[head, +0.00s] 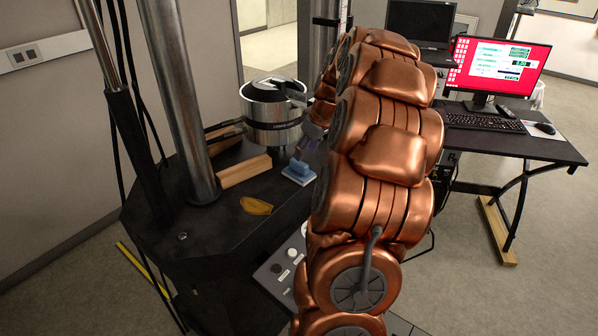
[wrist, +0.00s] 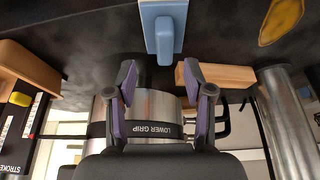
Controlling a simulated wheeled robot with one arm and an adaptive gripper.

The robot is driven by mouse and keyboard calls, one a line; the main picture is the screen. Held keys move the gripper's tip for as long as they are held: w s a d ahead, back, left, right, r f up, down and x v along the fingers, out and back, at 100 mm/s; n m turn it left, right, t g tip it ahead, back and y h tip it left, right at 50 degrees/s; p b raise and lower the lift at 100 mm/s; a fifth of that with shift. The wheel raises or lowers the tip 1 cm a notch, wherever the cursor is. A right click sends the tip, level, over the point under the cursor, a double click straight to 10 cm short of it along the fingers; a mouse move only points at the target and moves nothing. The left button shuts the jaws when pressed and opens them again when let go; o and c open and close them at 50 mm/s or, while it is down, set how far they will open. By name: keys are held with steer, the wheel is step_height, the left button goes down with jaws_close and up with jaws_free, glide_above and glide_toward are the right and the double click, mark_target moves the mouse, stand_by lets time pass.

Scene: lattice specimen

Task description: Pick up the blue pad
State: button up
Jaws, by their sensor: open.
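The blue pad (head: 299,171) sits on the dark machine base, left of my copper-coloured arm. It has a pale lower edge and a raised block on top. In the wrist view the blue pad (wrist: 164,28) shows at the top middle, past the fingertips. My gripper (wrist: 161,72) is open and empty, its two purple-lined fingers apart, with the pad roughly centred beyond the gap and not touching them. In the head view only part of the gripper (head: 308,140) shows beside my arm, just above the pad.
A metal cylinder marked LOWER GRIP (wrist: 168,130) stands close by; it also shows in the head view (head: 273,122). A wooden block (head: 244,171), an orange-yellow piece (head: 256,206) and a thick steel column (head: 180,100) are left of the pad. A computer desk (head: 520,145) is at right.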

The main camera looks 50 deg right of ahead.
mark_target(298, 163)
steer(key=shift+w+a+p+x, duration=0.1)
steer(key=shift+a+p+x, duration=0.1)
steer(key=shift+p+x, duration=0.85)
steer(key=shift+w+a+p+x, duration=0.15)
steer(key=shift+p+x, duration=0.25)
steer(key=shift+x, duration=1.3)
steer(key=shift+w+f, duration=0.15)
steer(key=shift+f, duration=0.25)
jaws_close()
